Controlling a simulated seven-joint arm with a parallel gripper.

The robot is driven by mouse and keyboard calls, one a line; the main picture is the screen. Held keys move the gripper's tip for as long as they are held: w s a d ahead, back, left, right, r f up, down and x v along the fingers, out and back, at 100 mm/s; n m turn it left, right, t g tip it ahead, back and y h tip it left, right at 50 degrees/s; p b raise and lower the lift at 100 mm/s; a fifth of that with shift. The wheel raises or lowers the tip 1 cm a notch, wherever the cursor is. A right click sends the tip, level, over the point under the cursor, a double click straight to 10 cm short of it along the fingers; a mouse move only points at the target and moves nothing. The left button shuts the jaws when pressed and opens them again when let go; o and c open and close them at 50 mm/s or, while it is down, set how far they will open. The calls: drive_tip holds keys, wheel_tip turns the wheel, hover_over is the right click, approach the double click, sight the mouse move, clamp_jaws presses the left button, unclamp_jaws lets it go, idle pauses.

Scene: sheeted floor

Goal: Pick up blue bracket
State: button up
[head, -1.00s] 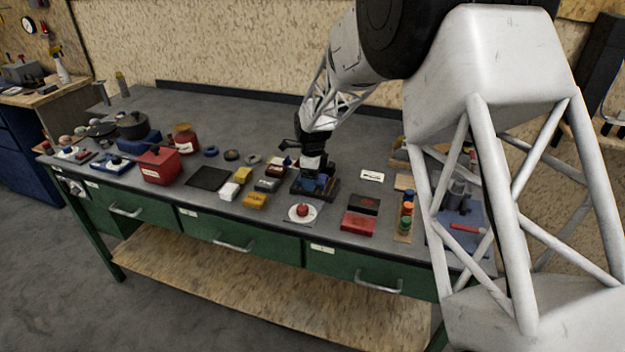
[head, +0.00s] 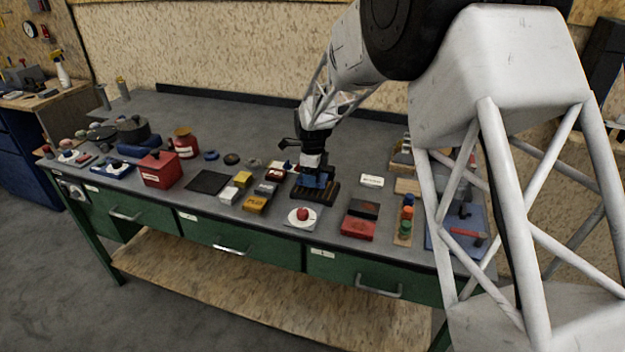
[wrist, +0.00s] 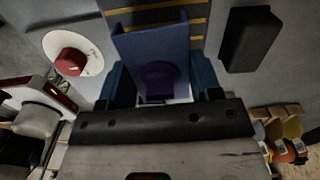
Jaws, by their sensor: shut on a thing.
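The blue bracket (wrist: 152,48) is between the two fingers of my gripper (wrist: 155,88) in the wrist view, with its flat plate pointing away from the palm. In the head view my gripper (head: 314,172) is over the dark slotted block (head: 318,196) near the middle of the bench. The bracket shows there as a small blue patch (head: 312,182) just above the block. My gripper is shut on it. Whether the bracket still touches the block is too small to tell.
A red button on a white disc (head: 301,215) stands in front of the block. A red box (head: 358,228) and a black one lie to the right. Yellow and white boxes (head: 256,204) stand to the left. The bench behind the block is mostly clear.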

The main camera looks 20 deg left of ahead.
drive_tip(key=shift+r, duration=0.55)
drive_tip(key=shift+s+d+r, duration=0.1)
drive_tip(key=shift+s+r, duration=0.05)
drive_tip(key=shift+r, duration=0.1)
drive_tip(key=s+d+r, duration=0.1)
drive_tip(key=s+d, duration=0.7)
drive_tip(key=s, duration=0.5)
drive_tip(key=shift+s+r, duration=0.2)
